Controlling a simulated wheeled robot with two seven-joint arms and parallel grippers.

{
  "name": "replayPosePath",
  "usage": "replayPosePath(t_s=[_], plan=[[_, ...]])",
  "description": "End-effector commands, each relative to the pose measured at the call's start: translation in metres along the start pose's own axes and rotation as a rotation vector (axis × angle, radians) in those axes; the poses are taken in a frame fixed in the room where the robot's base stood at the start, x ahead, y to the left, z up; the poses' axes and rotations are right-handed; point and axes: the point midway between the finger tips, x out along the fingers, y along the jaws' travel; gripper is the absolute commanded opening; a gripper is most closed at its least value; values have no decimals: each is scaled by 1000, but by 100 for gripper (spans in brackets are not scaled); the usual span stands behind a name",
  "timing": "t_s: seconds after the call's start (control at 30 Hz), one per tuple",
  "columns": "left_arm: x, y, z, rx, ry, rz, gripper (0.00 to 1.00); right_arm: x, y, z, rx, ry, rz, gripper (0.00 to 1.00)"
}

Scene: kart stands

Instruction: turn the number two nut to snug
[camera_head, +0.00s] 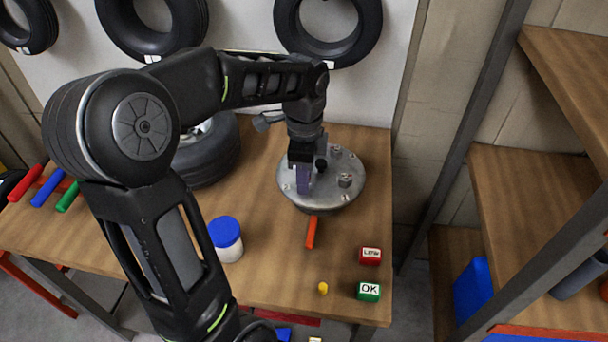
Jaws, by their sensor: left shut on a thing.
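A round grey metal hub (322,199) lies on the wooden bench, with several studs and nuts on its top face. One grey nut (345,181) shows right of my gripper. My left gripper (303,188) points down onto the left part of the hub, with purplish fingertips. It is shut on a nut there, which the fingers hide almost wholly. No number on the nuts can be read. An orange bar (312,232) lies at the hub's front edge. My right gripper is not in view.
A white jar with a blue lid (226,238) stands left of the hub. A red block (370,256), a green OK block (369,290) and a small yellow piece (323,288) lie front right. A tyre (207,155) lies behind my left arm. Wooden shelves (520,195) stand at right.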

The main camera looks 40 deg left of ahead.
Motion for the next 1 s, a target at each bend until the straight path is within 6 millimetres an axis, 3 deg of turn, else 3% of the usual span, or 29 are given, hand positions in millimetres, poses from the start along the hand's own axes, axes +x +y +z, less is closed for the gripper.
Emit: replayPosePath(t_s=[0.4,0.93,0.97,1.0], plan=[[-2,-1,-1,234,3,-5,0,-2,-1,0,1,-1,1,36],[-1,-1,-1,267,2,-5,0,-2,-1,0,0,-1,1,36],[-1,-1,-1,267,2,-5,30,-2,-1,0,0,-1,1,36],[-1,-1,-1,267,2,-4,33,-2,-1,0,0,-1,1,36]])
